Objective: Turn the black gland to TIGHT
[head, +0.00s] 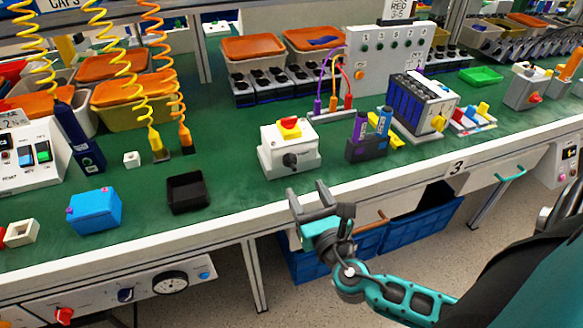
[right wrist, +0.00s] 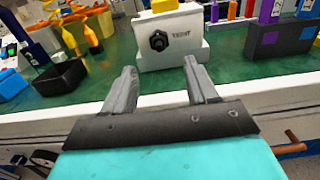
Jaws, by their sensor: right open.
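The black gland (head: 291,160) is a round nut-like knob on the front face of a white box (head: 276,137) with a yellow and red button on top. My right gripper (head: 308,199) is open and empty at the front edge of the bench, below and in front of the box. In the right wrist view its two fingers (right wrist: 159,82) point towards the box, with a gap before the gland. My left gripper is in neither view.
A black open bin (head: 188,205) and a blue box (head: 94,210) stand left of the white box. A black holder (head: 367,150) with purple-blue items stands to its right. The green bench top (head: 240,180) is clear around the box. Blue crates (head: 420,221) sit below the bench.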

